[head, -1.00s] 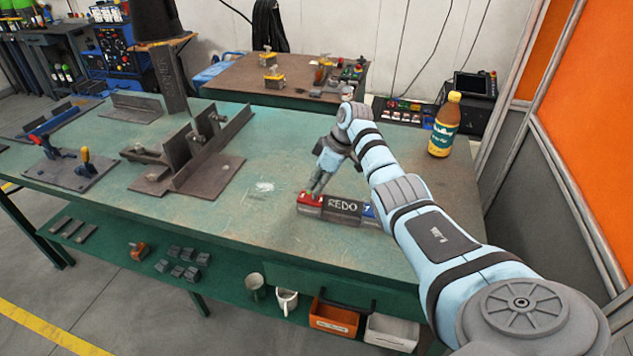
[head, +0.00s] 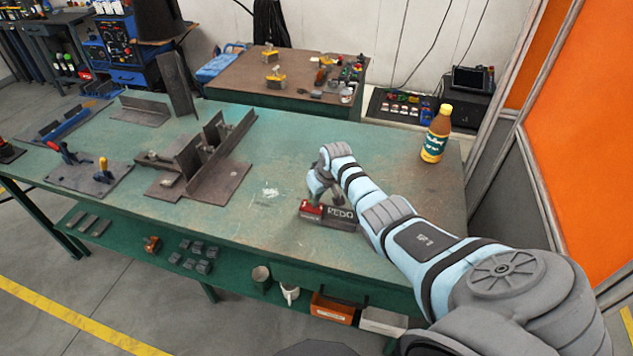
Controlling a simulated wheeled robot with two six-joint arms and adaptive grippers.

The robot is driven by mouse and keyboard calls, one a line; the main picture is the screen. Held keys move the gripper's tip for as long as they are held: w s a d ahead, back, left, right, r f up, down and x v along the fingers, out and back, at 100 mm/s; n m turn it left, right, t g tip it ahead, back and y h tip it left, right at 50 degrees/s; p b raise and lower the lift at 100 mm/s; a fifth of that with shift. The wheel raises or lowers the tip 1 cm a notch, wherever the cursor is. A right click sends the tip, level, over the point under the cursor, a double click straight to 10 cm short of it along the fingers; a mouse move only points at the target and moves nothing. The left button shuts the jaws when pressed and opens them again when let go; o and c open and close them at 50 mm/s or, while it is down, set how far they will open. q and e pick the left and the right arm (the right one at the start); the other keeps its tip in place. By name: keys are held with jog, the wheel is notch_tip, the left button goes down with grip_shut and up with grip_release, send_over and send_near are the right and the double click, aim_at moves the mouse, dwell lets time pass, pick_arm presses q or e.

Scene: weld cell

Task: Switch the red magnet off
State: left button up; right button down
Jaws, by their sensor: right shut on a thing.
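The red magnet (head: 311,209) sits on the green table at the left end of a dark block marked REDO (head: 342,217). My right gripper (head: 317,200) reaches down onto the red magnet and is shut on it. The fingertips are small and partly hidden by the wrist, so the exact grip on the magnet does not show. My left gripper is not in view.
The green table (head: 240,235) is clear left of the magnet. Steel angle fixtures (head: 215,165) stand further left. A bottle (head: 436,135) stands at the back right. A shelf under the table holds mugs, an orange bin (head: 332,310) and a white bin (head: 384,321).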

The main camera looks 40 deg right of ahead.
jog(key=shift+a+r+m+h+p, duration=0.1)
jog(key=shift+r+m+h+p, duration=0.15)
jog(key=shift+m+p, duration=0.45)
jog(key=m, duration=0.1)
jog(key=m+h, duration=0.1)
jog(key=m, duration=0.1)
jog(key=shift+w+f+g, duration=0.15)
jog(key=shift+f+g, duration=0.05)
jog(key=shift+g, duration=0.2)
jog(key=m+h, duration=0.1)
jog(key=m, duration=0.1)
jog(key=shift+f+m+g+b, duration=0.1)
jog(key=shift+m+g+b, duration=0.2)
pick_arm(q)
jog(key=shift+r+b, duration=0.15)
jog(key=shift+b, duration=0.4)
pick_arm(e)
jog(key=shift+m+g+h, duration=0.25)
jog(key=shift+m+g, duration=0.05)
jog(key=shift+m, duration=0.9)
jog(key=c, duration=1.7)
grip_release()
jog(key=shift+a, duration=0.1)
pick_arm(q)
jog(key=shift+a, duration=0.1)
